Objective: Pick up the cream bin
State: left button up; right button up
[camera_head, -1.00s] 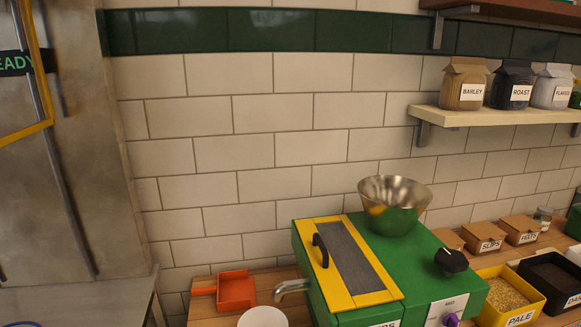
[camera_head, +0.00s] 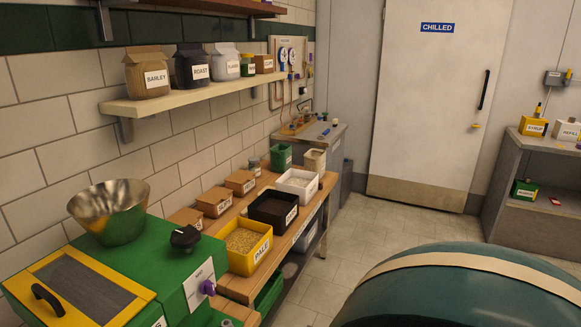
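A small cream bin (camera_head: 315,160) stands upright at the far end of the wooden counter, beside a green bin (camera_head: 281,157). It is small in the view, and its contents are hard to make out. A white bin (camera_head: 298,186) with pale contents stands nearer on the same counter. Neither of my grippers is in view.
Nearer on the counter stand a dark bin (camera_head: 273,210), a yellow PALE bin (camera_head: 247,246) and several cardboard boxes. A green machine (camera_head: 170,262) with a metal bowl (camera_head: 112,210) fills the lower left. A rounded teal surface (camera_head: 470,290) blocks the lower right; tiled floor (camera_head: 395,225) is clear beyond.

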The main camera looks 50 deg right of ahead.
aim_at(315, 159)
jog(key=z, duration=1.9)
jog(key=i+l, duration=0.15)
jog(key=i, duration=0.4)
jog(key=i+l, duration=0.2)
jog(key=i, duration=0.35)
jog(key=i+l, duration=0.15)
jog(key=i, duration=0.4)
jog(key=i+l, duration=0.15)
jog(key=i, duration=0.35)
